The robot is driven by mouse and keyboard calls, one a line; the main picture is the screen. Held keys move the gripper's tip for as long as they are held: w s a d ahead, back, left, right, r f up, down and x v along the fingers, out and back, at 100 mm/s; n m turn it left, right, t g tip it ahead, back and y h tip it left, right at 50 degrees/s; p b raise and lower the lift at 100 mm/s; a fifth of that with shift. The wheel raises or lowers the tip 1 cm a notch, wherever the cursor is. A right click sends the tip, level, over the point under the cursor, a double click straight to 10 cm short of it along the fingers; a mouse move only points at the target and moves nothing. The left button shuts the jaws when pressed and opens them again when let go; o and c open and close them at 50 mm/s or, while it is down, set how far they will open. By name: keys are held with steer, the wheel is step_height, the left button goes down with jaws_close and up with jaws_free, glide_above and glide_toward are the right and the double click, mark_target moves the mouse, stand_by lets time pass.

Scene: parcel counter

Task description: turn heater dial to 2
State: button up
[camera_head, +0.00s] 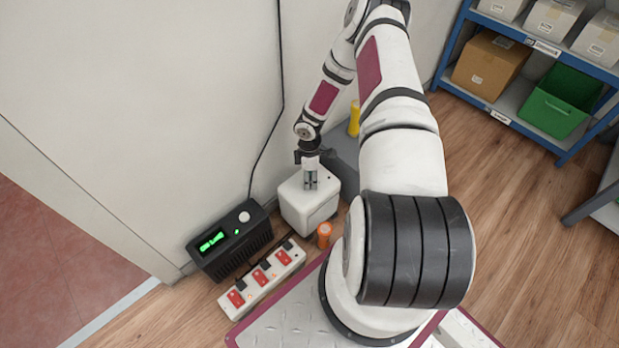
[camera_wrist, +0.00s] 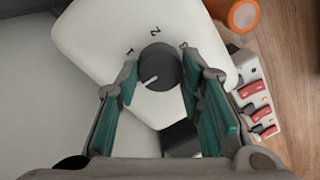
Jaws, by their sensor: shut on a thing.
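The white heater (camera_head: 305,204) stands on the floor near the wall. Its white top (camera_wrist: 95,35) fills the upper middle of the wrist view. The round grey dial (camera_wrist: 160,66) sits on that top, with a short white pointer line on the lower left part of its face. Dark marks are printed in an arc above the dial: a 1 at left, a 2 at top, and one at right partly hidden by a finger. My gripper (camera_head: 311,183) points down over the heater. In the wrist view, my gripper's green-padded fingers (camera_wrist: 160,77) are shut on the dial, one on each side.
A black box (camera_head: 230,240) with a green display and white knob stands left of the heater. A white power strip (camera_head: 262,280) with red switches lies in front. An orange cylinder (camera_head: 324,230) stands close by the heater. A blue shelf (camera_head: 520,122) is at right; open floor lies before it.

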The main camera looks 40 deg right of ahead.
steer(key=m, duration=0.3)
steer(key=shift+m, duration=0.4)
steer(key=m, duration=0.3)
steer(key=shift+d+m, duration=0.1)
steer(key=shift+m, duration=0.3)
steer(key=m, duration=0.7)
steer(key=shift+t, duration=0.4)
steer(key=m, duration=0.4)
steer(key=shift+s+d+m, duration=0.1)
steer(key=shift+m, duration=0.2)
steer(key=shift+m+t, duration=0.3)
steer(key=shift+m, duration=1.8)
steer(key=o, duration=1.2)
steer(key=shift+c, duration=0.2)
